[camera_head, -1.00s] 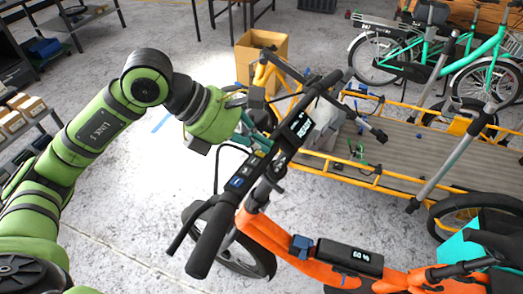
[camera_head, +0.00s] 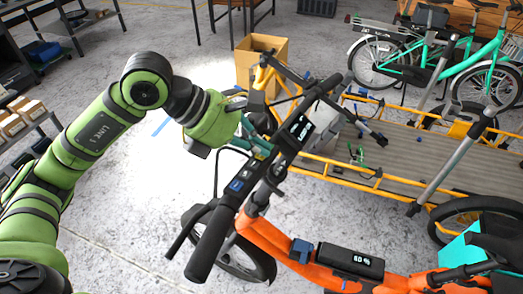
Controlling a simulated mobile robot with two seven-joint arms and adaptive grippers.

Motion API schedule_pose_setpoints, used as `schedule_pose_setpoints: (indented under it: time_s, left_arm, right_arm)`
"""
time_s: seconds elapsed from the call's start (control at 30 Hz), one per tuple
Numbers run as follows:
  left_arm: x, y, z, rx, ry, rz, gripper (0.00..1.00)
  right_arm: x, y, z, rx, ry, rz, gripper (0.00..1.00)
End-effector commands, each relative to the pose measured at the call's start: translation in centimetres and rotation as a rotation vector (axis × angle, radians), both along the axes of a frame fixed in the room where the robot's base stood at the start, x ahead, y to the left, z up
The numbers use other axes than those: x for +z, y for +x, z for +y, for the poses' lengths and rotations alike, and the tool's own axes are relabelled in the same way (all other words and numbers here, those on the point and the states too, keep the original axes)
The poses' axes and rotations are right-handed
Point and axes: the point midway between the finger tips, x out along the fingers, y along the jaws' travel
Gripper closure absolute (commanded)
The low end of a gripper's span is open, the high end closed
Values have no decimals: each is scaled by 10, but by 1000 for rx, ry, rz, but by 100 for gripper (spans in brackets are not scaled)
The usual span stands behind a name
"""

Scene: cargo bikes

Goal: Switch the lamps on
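An orange cargo bike (camera_head: 285,245) stands in the foreground. Its black handlebar (camera_head: 209,240) runs diagonally up to the right. On the bar are a small lit display (camera_head: 299,127) and a control pad (camera_head: 243,179) with blue and pale buttons. My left gripper (camera_head: 260,147) reaches in from the left. Its teal fingers are at the left side of the bar, between the pad and the display. I cannot tell whether they touch the bar or how far they are open. No lamp is clearly visible on this bike. My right gripper is not in view.
A yellow-framed cargo bike (camera_head: 352,177) with a flat wooden bed stands behind. A cardboard box (camera_head: 262,62) is at the back. Green bikes (camera_head: 488,50) stand at upper right. A battery pack with a lit readout (camera_head: 350,259) sits on the orange frame.

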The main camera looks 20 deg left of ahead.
Motion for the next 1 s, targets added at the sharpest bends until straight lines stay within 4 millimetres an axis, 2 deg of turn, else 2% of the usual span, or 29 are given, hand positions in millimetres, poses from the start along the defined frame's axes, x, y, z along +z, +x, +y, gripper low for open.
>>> schedule_pose_setpoints:
  time_s: [0.17, 0.57, 1.0]
  left_arm:
    - [9, 1, 0, 0, 0, 0, 100]
    - [13, 1, 0, 0, -1, -1, 100]
    - [56, 3, 0, 1, 0, -1, 100]
  right_arm:
    - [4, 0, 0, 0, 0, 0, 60]
    - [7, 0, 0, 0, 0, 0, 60]
    - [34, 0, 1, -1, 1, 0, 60]
